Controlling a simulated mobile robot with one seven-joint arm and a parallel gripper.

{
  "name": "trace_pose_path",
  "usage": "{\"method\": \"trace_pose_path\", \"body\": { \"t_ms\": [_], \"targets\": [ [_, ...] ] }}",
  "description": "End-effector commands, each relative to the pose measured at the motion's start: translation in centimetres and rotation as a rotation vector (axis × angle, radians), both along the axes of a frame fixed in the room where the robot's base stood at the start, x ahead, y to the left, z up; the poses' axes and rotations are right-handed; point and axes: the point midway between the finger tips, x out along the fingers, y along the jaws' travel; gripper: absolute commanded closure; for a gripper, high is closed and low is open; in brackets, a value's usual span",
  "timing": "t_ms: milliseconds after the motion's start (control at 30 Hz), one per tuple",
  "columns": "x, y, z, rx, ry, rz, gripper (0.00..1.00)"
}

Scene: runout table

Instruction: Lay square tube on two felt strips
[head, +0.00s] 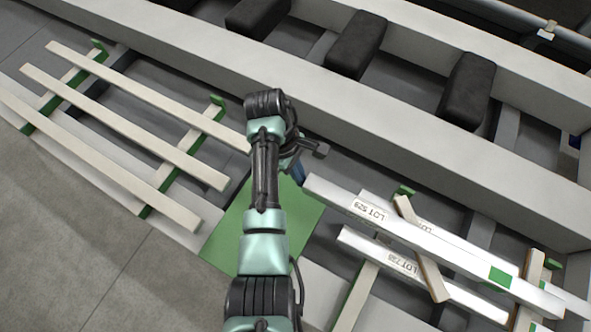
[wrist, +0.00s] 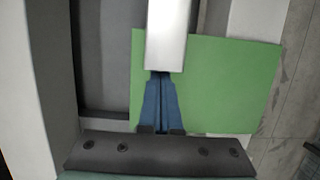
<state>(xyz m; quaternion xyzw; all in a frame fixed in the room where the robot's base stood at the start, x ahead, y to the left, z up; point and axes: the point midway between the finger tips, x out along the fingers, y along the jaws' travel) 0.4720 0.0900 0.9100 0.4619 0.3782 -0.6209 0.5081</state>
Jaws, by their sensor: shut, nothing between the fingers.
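A pale square tube marked LOT 529 (head: 440,246) lies slanting on the right side in the head view. Its near end (wrist: 166,40) shows in the wrist view, over a green sheet (wrist: 225,85). A second tube, marked LOT 728 (head: 418,273), lies in front of it. My gripper (head: 299,173) is at the left end of the LOT 529 tube. In the wrist view its blue fingers (wrist: 160,78) are together and empty, pointing at the tube end; I cannot tell whether they touch it. Narrow green strips run along the left crossbars (head: 187,151).
Several long pale slats (head: 125,128) lie across the left rack. Short wooden pieces (head: 421,250) cross the right tubes. A long grey beam (head: 400,150) with dark blocks (head: 357,45) behind it bounds the far side. The green sheet (head: 230,225) between the racks looks mostly bare.

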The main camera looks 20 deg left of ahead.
Motion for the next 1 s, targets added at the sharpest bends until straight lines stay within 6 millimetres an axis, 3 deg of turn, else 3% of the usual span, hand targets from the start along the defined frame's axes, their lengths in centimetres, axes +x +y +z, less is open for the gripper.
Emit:
{"method": "trace_pose_path", "body": {
  "t_ms": [267, 733, 1000],
  "targets": [
    [-0.1, -0.8, 0.3, -0.002, 0.002, -0.002, 1.0],
    [-2.2, -10.7, 0.5, -0.001, 0.003, -0.008, 1.0],
    [-2.5, -12.3, 0.0, -0.002, 0.001, -0.001, 1.0]
  ]
}}
